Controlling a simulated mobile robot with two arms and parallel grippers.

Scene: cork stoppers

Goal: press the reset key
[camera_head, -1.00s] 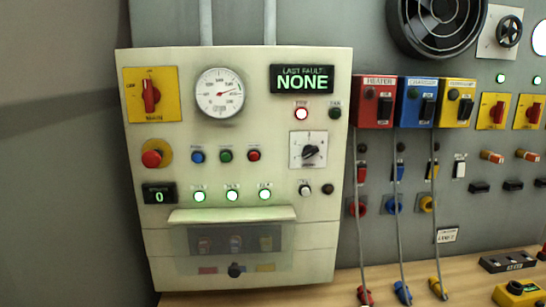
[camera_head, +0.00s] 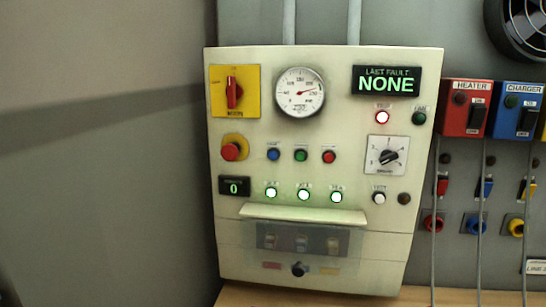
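A cream control panel (camera_head: 230,212) stands against the grey wall. I cannot read which control is labelled reset. A blue button (camera_head: 273,154), a green button (camera_head: 301,155) and a red button (camera_head: 329,157) sit in a row at its middle. A white button (camera_head: 379,198) with a small unreadable label is at the lower right, beside a dark brown round part (camera_head: 404,198). The fault display (camera_head: 386,81) reads LAST FAULT NONE. Neither gripper is in view.
The panel also carries a yellow-plated red switch (camera_head: 235,92), a gauge (camera_head: 300,92), a red mushroom button (camera_head: 231,151), a rotary selector (camera_head: 388,155) and a protruding ledge (camera_head: 304,214). Heater (camera_head: 466,108) and charger (camera_head: 518,110) boxes with hanging cables are at right.

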